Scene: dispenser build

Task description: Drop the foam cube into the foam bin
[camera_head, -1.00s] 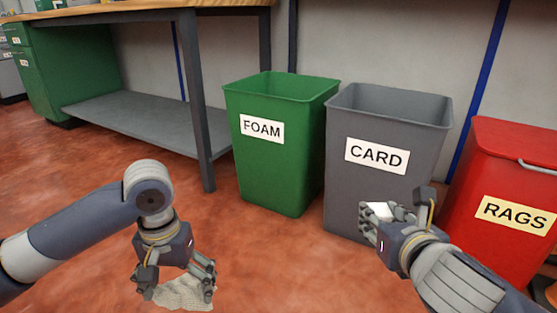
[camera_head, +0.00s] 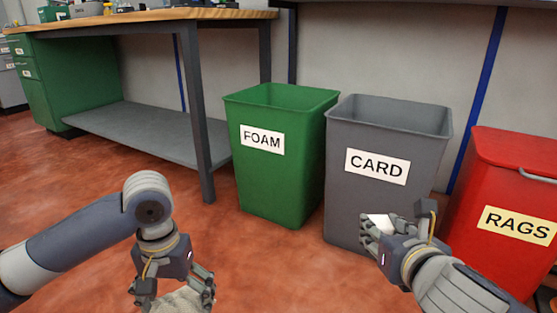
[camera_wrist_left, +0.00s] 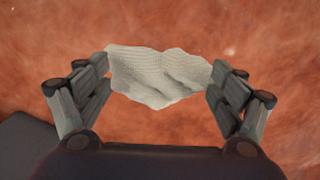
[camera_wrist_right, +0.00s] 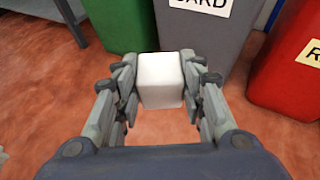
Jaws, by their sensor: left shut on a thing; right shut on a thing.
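The white foam cube (camera_wrist_right: 160,80) is held between the fingers of my right gripper (camera_wrist_right: 160,88). In the head view my right gripper (camera_head: 374,232) is in front of the lower part of the card bin, and the cube (camera_head: 379,220) is partly hidden by its fingers. The green foam bin (camera_head: 281,180), labelled FOAM, stands open to the left of the card bin; its inside bottom is hidden. My left gripper (camera_wrist_left: 160,82) is shut on a crumpled whitish cloth (camera_wrist_left: 160,75), held above the floor at the lower left of the head view.
The grey card bin (camera_head: 345,195) stands right beside the foam bin, and a red lidded rags bin (camera_head: 490,190) stands further right. A workbench with a wooden top (camera_head: 150,15) is at the left. The floor before the bins is clear.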

